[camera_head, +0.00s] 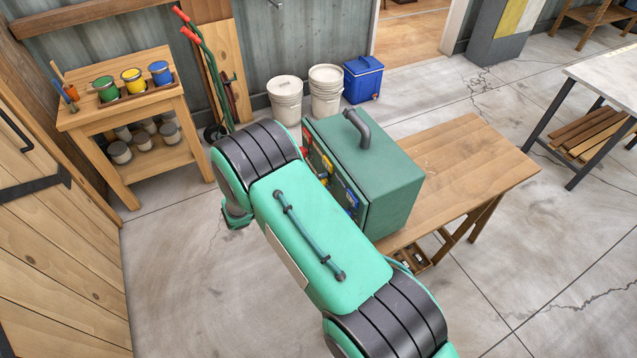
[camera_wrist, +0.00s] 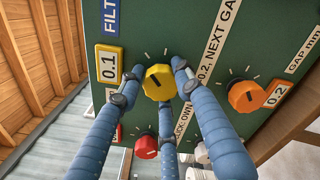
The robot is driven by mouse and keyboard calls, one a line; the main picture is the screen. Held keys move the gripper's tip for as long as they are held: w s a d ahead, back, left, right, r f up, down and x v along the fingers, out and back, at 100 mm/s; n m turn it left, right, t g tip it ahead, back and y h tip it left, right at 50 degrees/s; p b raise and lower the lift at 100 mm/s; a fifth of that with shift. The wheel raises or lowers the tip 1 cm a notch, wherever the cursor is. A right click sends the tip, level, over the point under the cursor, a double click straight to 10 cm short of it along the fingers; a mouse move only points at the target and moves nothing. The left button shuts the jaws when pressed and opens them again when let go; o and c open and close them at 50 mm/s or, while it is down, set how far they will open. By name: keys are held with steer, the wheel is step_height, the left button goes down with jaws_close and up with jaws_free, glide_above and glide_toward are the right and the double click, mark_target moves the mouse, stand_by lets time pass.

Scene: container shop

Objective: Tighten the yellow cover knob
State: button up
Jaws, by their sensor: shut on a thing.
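The yellow cover knob (camera_wrist: 159,82) sits on a dark green panel (camera_wrist: 230,30) in the wrist view, with a dark pointer line on its face and pale tick marks around it. A yellow "0.1" plate (camera_wrist: 108,65) is to its left. My gripper (camera_wrist: 161,85) has three blue segmented fingers closed around the knob: tips at its left, upper right and lower side. In the head view the panel belongs to a green box (camera_head: 395,165) with a grey handle, standing on a wooden table (camera_head: 460,165). My arm hides my gripper and part of the panel there.
In the wrist view an orange knob (camera_wrist: 246,96) with a "0.2" plate is right of the yellow one, and a red knob (camera_wrist: 146,147) is below. In the head view a paint-can shelf (camera_head: 125,110), white buckets (camera_head: 326,92) and a blue cooler (camera_head: 362,79) stand behind.

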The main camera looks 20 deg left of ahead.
steer(key=shift+d+n, duration=0.1)
steer(key=shift+n, duration=0.2)
steer(key=o, duration=1.2)
steer(key=shift+s+r, duration=0.15)
steer(key=shift+r, duration=0.05)
steer(key=shift+c, duration=0.2)
steer(key=shift+f, duration=0.1)
steer(key=v, duration=1.2)
